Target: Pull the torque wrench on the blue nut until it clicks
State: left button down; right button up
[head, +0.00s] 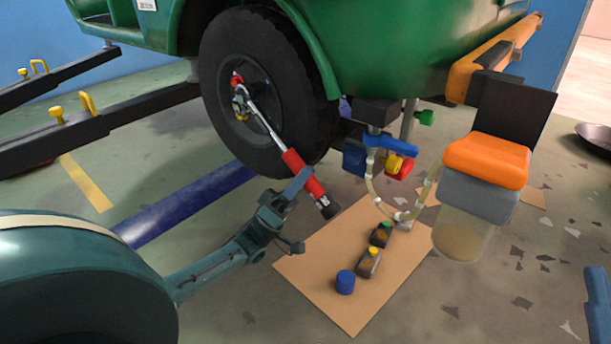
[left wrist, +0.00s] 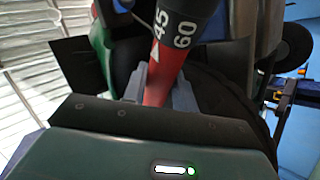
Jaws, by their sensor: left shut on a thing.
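The torque wrench (head: 265,122) slants from the hub of the black wheel (head: 285,80) down to the right, its head at the nuts. Its red handle (head: 293,161) ends in a dark grip. A red nut (head: 237,78) shows beside the wrench head; I cannot make out the blue nut, which the head may cover. My left gripper (head: 303,182) is shut on the red handle. In the left wrist view the red handle (left wrist: 158,88) runs between the jaws, below a dark sleeve (left wrist: 172,35) marked 45 and 60.
The green vehicle body (head: 400,45) hangs above the wheel. A cardboard sheet (head: 320,272) with a blue cap (head: 345,282) and small bottles lies on the floor. An orange-topped container (head: 487,163) with a hose stands right. Black lift arms (head: 60,140) extend at left.

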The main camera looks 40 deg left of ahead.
pick_arm(q)
jog(key=shift+a+f+m+g+h, duration=0.3)
jog(key=shift+m+g+h, duration=0.1)
jog(key=shift+m+h, duration=0.2)
